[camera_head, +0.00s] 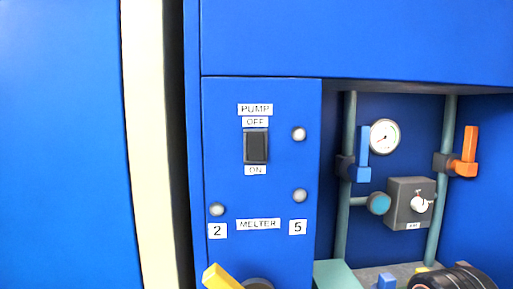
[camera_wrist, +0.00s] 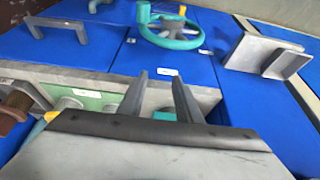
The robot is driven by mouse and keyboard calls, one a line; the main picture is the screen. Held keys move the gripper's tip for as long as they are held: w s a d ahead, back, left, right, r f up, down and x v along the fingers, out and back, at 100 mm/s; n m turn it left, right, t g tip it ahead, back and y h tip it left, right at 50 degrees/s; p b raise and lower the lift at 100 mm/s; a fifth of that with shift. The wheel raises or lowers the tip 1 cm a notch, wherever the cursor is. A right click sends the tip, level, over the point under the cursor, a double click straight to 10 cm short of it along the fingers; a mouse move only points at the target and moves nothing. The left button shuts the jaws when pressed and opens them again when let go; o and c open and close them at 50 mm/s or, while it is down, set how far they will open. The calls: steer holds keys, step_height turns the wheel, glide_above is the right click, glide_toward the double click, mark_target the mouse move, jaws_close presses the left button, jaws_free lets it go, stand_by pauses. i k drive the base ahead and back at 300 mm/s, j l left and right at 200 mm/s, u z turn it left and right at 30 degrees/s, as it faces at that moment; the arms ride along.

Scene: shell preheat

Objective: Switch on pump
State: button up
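The pump switch (camera_head: 256,146) is a dark rocker on the blue panel in the head view. A PUMP label and an OFF label (camera_head: 255,122) are above it, and an ON label (camera_head: 255,170) is below it. I cannot tell which side of the rocker is pressed. My gripper (camera_wrist: 168,80) shows in the wrist view with its two fingers apart and nothing between them. It is not in the head view, and the switch is not in the wrist view.
Below the switch are a MELTER label (camera_head: 258,224) and a yellow handle (camera_head: 221,277). To the right, a recess holds a gauge (camera_head: 384,136), a blue valve handle (camera_head: 363,145) and an orange one (camera_head: 469,146). The wrist view shows a teal handwheel (camera_wrist: 170,28) and grey handle (camera_wrist: 72,30).

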mark_target(255, 140)
steer(key=j+z, duration=0.15)
steer(key=j, duration=0.45)
steer(key=j+z, duration=0.35)
steer(key=j, duration=0.15)
steer(key=k+j+z, duration=0.15)
steer(key=j+z, duration=0.2)
steer(key=k+j+z, duration=0.15)
steer(key=j, duration=0.15)
steer(key=j+z, duration=0.15)
steer(key=k+j+z, duration=0.15)
steer(key=j, duration=0.25)
steer(key=k+j+z, duration=0.25)
steer(key=k+j, duration=0.35)
steer(key=k+j+z, duration=0.25)
steer(key=k+j, duration=0.35)
steer(key=k, duration=0.05)
